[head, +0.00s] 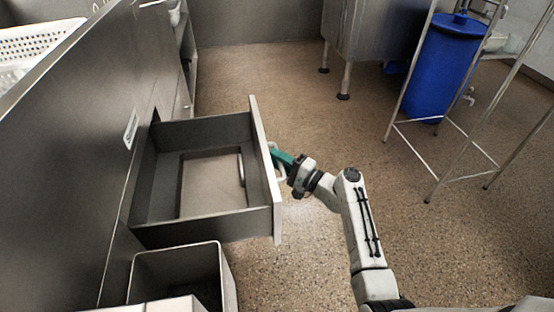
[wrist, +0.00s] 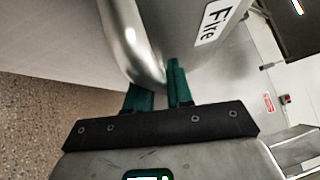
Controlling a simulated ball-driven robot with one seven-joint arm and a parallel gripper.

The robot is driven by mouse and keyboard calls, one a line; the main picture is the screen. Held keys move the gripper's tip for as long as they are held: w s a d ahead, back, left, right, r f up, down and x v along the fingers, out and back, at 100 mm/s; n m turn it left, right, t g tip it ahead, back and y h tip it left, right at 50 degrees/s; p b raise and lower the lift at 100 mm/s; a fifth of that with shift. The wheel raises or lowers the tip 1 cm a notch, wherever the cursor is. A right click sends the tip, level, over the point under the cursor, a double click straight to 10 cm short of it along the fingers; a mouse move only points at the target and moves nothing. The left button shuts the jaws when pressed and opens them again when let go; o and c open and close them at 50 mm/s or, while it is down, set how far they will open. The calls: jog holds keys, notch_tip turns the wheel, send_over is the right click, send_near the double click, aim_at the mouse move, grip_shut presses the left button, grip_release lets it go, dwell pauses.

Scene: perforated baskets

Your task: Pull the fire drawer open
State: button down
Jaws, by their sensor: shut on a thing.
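The grey metal drawer (head: 165,215) stands pulled far out of the cabinet (head: 75,150) in the head view. Its inside looks empty apart from a lighter rectangular area on the bottom. The front panel (head: 264,170) faces right. My gripper (head: 279,158), with green fingers, is at the handle on the outer side of this panel. In the wrist view, my gripper (wrist: 158,86) is shut on the rounded metal handle (wrist: 140,45). A white label reading "Fire" (wrist: 212,20) shows on a grey surface beside the handle. The contact is partly hidden in the head view.
A grey open-topped bin (head: 180,258) stands just below the drawer. A white perforated basket (head: 35,42) sits on the counter at upper left. A blue barrel (head: 440,70) and a metal frame rack (head: 475,140) stand at right. Speckled floor is clear between.

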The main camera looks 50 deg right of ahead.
jog(key=c, duration=1.4)
grip_release()
jog(key=shift+a+f, duration=0.1)
jog(key=shift+f, duration=0.1)
jog(key=shift+r, duration=0.1)
jog(key=p+v, duration=0.2)
jog(key=v, duration=0.8)
jog(key=shift+s, duration=0.4)
jog(key=shift+s, duration=0.1)
